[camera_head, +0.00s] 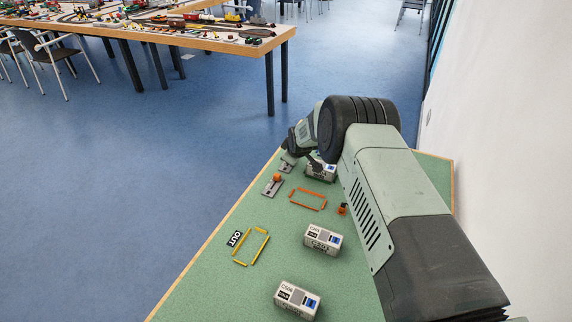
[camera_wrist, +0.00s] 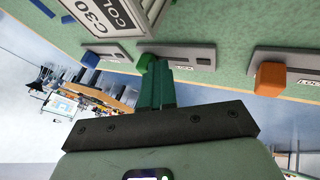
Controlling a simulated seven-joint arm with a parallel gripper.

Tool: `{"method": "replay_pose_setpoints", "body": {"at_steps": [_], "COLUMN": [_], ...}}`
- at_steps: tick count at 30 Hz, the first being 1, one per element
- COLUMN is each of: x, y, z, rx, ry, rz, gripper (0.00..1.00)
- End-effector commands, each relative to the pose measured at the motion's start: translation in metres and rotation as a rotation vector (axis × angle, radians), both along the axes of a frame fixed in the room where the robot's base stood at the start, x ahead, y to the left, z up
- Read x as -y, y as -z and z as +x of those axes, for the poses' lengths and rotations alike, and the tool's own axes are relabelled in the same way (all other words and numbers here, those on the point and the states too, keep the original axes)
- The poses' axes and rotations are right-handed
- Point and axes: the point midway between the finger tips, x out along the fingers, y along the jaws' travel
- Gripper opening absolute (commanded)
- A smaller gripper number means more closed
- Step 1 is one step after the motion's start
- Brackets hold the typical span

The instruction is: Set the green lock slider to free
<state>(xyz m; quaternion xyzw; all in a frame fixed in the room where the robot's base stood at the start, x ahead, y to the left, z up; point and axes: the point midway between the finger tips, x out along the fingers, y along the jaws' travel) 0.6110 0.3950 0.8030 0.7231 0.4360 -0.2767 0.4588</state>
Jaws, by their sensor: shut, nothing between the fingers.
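The green lock slider (camera_wrist: 146,63) shows in the wrist view as a green knob at the left part of its grey plate (camera_wrist: 203,57). My gripper (camera_wrist: 156,74) is shut and empty, its fingertips right at the green knob and overlapping it in the picture. I cannot tell whether they touch. In the head view my gripper is hidden behind my own wrist. A grey slider plate (camera_head: 287,166) shows just below my wrist there, its knob hidden.
An orange slider (camera_wrist: 270,75) sits on its own plate to the right, and a blue slider (camera_wrist: 91,59) to the left. A white container (camera_wrist: 115,14) stands close by. More containers (camera_head: 323,238) and orange and yellow frames lie on the green table (camera_head: 215,275).

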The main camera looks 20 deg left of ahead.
Motion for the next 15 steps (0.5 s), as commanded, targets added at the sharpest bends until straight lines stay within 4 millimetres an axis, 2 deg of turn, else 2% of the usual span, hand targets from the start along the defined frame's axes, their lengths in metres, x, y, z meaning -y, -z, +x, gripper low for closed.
{"method": "replay_pose_setpoints", "body": {"at_steps": [7, 15], "x": [0.006, 0.019], "y": [-0.008, -0.04], "z": [0.001, -0.019], "rx": [0.008, 0.005], "ry": [0.005, 0.003], "rz": [0.0, 0.0], "gripper": [0.0, 0.0]}}
